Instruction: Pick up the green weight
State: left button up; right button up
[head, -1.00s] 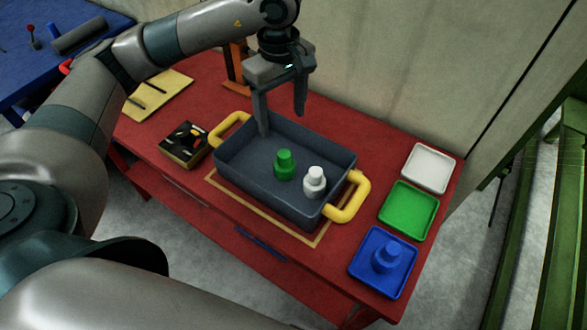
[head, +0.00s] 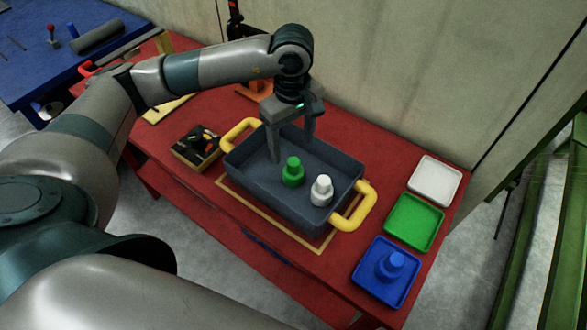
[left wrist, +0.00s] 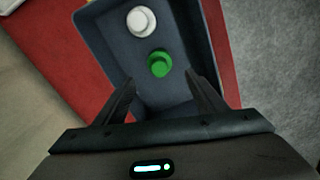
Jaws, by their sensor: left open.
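The green weight (head: 292,173) stands upright in the grey bin, a stepped knob shape. It also shows in the left wrist view (left wrist: 159,64), ahead of and between the finger lines. A white weight (head: 321,190) stands just right of it in the bin, and in the left wrist view (left wrist: 141,21) it is farther from the fingers. My left gripper (head: 292,154) is open and empty, its fingers reaching down into the bin behind and left of the green weight, apart from it. My right gripper is not in view.
The grey bin (head: 250,178) with yellow handles stands on a red table (head: 310,272). White (head: 435,181), green (head: 414,222) and blue (head: 372,290) trays line the right side; a blue weight (head: 391,264) stands in the blue tray. A box of small items (head: 197,149) is left of the bin.

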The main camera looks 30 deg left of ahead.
aim_at(293, 161)
pick_arm(q)
notch_tip(293, 161, down, 6)
jog(key=shift+r+p, duration=0.15)
jog(key=shift+p, duration=0.7)
jog(key=shift+s+d+f+p, duration=0.1)
jog(key=shift+f+p, duration=0.8)
jog(key=shift+f, duration=0.05)
notch_tip(293, 161, down, 2)
jog(key=shift+f+p, duration=0.1)
jog(key=shift+p, duration=0.5)
jog(key=shift+f, duration=0.7)
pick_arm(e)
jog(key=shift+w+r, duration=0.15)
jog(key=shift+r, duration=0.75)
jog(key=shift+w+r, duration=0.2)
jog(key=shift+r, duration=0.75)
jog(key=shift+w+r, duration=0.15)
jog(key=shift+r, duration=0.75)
pick_arm(q)
jog(key=shift+c, duration=0.6)
jog(key=c, duration=1.1)
jog(key=shift+c, duration=0.5)
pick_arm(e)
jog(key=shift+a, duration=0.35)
